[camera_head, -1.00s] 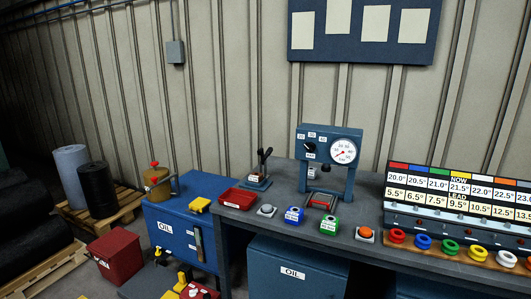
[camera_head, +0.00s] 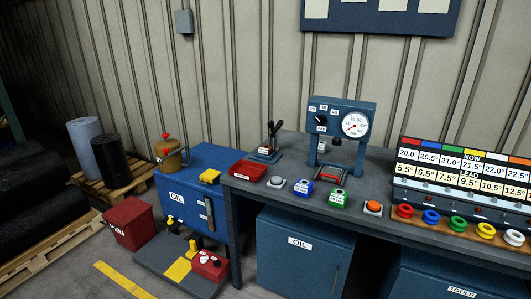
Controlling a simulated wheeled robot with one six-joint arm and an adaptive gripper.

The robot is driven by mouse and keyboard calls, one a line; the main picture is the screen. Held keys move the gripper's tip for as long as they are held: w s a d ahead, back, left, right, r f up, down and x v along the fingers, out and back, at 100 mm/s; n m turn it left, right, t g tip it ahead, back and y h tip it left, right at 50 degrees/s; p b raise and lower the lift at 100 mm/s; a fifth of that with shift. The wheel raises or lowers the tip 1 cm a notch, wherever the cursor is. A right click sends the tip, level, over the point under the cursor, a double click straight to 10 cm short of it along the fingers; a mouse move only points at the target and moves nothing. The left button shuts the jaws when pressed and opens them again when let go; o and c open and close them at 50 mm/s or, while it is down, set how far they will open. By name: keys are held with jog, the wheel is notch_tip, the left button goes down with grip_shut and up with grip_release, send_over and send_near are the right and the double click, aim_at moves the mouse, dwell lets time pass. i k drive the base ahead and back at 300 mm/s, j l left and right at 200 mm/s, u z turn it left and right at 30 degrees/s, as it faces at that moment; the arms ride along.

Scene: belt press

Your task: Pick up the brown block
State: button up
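I cannot make out a brown block for certain in the head view. My gripper is not in view. On the grey bench (camera_head: 262,205) stands a blue press (camera_head: 343,108) with a round white dial. A shallow red tray (camera_head: 249,170) sits at the bench's left end, and nothing can be clearly seen in it. A small dark stand with a tool (camera_head: 269,148) is behind the tray. A brownish can with a red top (camera_head: 170,151) stands on the blue oil cabinet; it looks round, not like a block.
Blue and green labelled pieces (camera_head: 303,187) and round buttons line the bench front. Coloured spools (camera_head: 457,223) stand below a number board (camera_head: 470,180) on the right. A red bin (camera_head: 129,223) and a low platform (camera_head: 165,262) with a red box stand on the floor. Pallets are at left.

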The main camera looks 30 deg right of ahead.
aim_at(266, 149)
jog(key=j+z, duration=0.1)
jog(key=z, duration=0.5)
jog(key=i+j+z, duration=0.15)
jog(key=j+z, duration=0.3)
jog(key=j, duration=0.3)
jog(key=j+z, duration=0.45)
jog(key=j, duration=0.35)
jog(key=i, duration=0.05)
